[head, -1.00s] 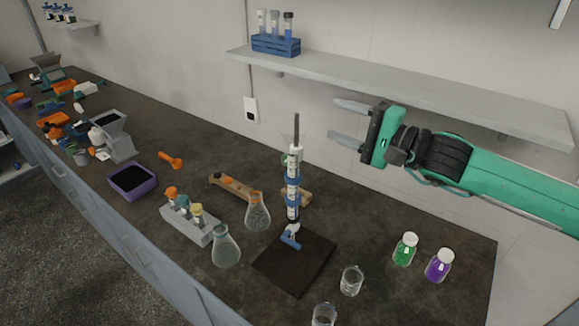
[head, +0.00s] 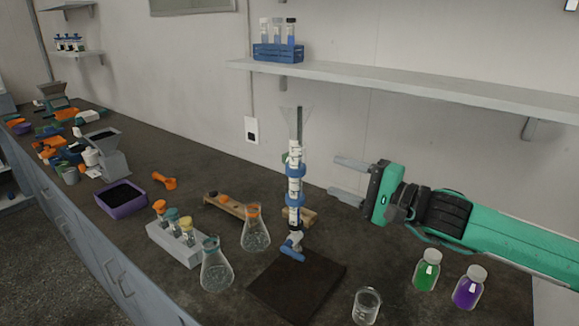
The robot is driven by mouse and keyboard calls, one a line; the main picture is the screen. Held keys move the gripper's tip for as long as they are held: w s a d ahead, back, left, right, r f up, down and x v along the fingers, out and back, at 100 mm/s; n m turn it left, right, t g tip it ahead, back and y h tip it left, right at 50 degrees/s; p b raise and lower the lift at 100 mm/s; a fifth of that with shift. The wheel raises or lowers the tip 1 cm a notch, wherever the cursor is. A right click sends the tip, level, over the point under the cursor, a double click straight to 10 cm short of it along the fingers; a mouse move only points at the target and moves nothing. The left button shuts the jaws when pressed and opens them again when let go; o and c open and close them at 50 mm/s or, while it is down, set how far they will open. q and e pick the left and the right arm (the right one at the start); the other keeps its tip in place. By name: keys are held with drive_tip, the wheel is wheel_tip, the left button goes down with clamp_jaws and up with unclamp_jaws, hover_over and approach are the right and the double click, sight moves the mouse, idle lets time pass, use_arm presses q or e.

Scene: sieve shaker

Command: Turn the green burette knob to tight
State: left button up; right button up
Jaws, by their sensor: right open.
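The burette (head: 295,188) stands upright over a dark square base plate (head: 297,285), with blue clamps around it and a blue stopcock (head: 292,248) at its lower end. A small green knob (head: 286,157) shows at the left side of the burette, partly hidden behind it. My right gripper (head: 334,176) comes in from the right. Its two fingers are spread apart and empty, pointing left toward the burette. In the picture the fingertips are a short way right of the burette, apart from it. My left gripper is not in view.
Flasks (head: 216,268) and a tube rack (head: 175,243) stand left of the base plate. A beaker (head: 366,307), a green bottle (head: 427,270) and a purple bottle (head: 469,287) stand to the right. A wall shelf (head: 430,90) runs above my right arm.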

drive_tip(key=p+x, duration=0.3)
drive_tip(key=x, duration=0.9)
drive_tip(key=shift+r, duration=0.15)
drive_tip(key=shift+w+a, duration=0.4)
drive_tip(key=shift+a, duration=0.1)
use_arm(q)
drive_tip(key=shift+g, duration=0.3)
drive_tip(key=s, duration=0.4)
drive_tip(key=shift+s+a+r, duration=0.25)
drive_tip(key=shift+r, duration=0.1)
